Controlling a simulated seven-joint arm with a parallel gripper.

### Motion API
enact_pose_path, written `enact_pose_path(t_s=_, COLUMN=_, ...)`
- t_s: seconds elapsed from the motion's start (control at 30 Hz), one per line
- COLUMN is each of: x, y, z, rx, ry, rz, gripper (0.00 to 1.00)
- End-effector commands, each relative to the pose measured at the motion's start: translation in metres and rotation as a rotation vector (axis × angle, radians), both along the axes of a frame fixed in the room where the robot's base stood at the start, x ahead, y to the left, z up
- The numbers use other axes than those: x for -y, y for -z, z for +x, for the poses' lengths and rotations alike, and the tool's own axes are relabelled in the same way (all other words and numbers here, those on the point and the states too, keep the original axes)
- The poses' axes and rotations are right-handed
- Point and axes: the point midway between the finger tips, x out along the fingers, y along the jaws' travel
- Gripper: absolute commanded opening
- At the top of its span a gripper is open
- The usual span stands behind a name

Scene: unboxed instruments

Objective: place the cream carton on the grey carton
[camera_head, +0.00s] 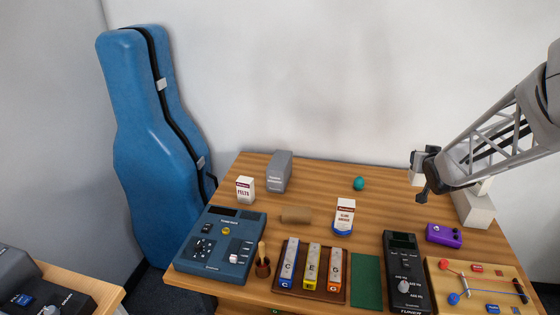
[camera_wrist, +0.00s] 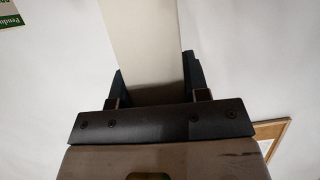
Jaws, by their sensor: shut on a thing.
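My gripper (camera_head: 421,178) is at the right in the head view, raised above the back right of the table. It is shut on the cream carton (camera_head: 417,166), which shows only in part behind the dark fingers. In the wrist view, the cream carton (camera_wrist: 145,45) is a plain pale block between the two fingers (camera_wrist: 158,88). The grey carton (camera_head: 279,172) stands upright on the table at the back left, well to the left of my gripper. Its top looks bare.
A small white and maroon box (camera_head: 245,189) stands close to the left of the grey carton. A teal egg-shaped thing (camera_head: 359,183) and a white and red box (camera_head: 344,216) stand between it and my gripper. A pale block (camera_head: 474,209) is at right. Devices fill the front.

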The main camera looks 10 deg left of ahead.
Motion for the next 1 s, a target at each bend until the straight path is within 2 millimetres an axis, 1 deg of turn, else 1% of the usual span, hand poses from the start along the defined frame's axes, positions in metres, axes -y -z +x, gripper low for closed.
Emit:
enact_pose_path(t_s=0.03, x=0.000, y=-0.010, z=0.000, rx=0.003, ry=-0.001, rz=-0.002, gripper=0.17)
enact_pose_path(t_s=0.1, x=0.000, y=-0.021, z=0.000, rx=0.002, ry=0.001, rz=-0.001, gripper=0.17)
enact_pose_path(t_s=0.17, x=-0.007, y=-0.018, z=0.002, rx=0.000, ry=-0.006, rz=-0.001, gripper=0.17)
enact_pose_path(t_s=0.37, x=-0.027, y=-0.019, z=0.009, rx=0.005, ry=-0.024, rz=-0.002, gripper=0.17)
enact_pose_path(t_s=0.57, x=-0.054, y=-0.019, z=0.016, rx=0.007, ry=-0.046, rz=-0.003, gripper=0.17)
enact_pose_path(t_s=0.67, x=-0.074, y=-0.020, z=0.021, rx=0.009, ry=-0.062, rz=-0.004, gripper=0.17)
enact_pose_path(t_s=0.97, x=-0.145, y=-0.021, z=0.032, rx=0.013, ry=-0.120, rz=-0.005, gripper=0.17)
enact_pose_path(t_s=1.0, x=-0.155, y=-0.020, z=0.033, rx=0.013, ry=-0.130, rz=-0.006, gripper=0.17)
